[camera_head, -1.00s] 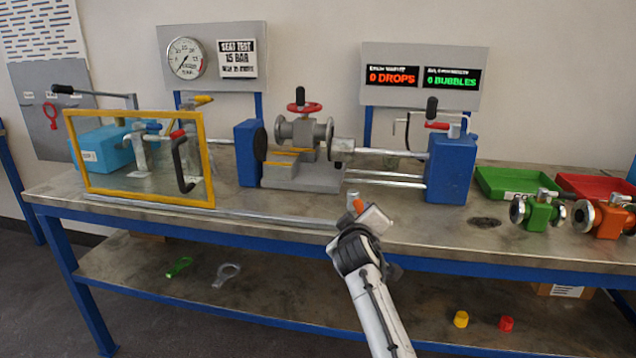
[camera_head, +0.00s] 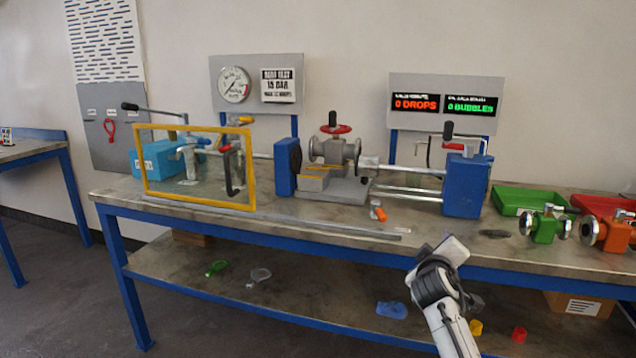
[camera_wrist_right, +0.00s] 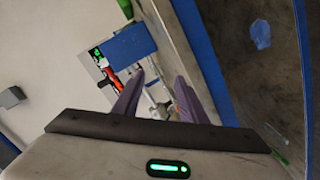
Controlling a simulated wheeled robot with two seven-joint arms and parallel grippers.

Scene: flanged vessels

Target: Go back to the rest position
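My right gripper (camera_head: 452,250) is in front of the bench's front edge, apart from the things on the bench. In the right wrist view its two purple fingers (camera_wrist_right: 158,90) stand apart with nothing held between them. My left gripper is not in view. A grey flanged valve with a red handwheel (camera_head: 335,150) sits on the grey cradle (camera_head: 340,188) of the test rig, between two blue blocks. A small orange-ended piece (camera_head: 379,211) lies on the bench in front of the rig.
The metal bench (camera_head: 300,212) has a lower shelf holding a blue cloth (camera_head: 391,310) and small caps. A yellow-framed clear screen (camera_head: 250,170) stands at the left. A green valve (camera_head: 546,228), an orange valve (camera_head: 606,233) and trays are at the right. Floor is clear at the left.

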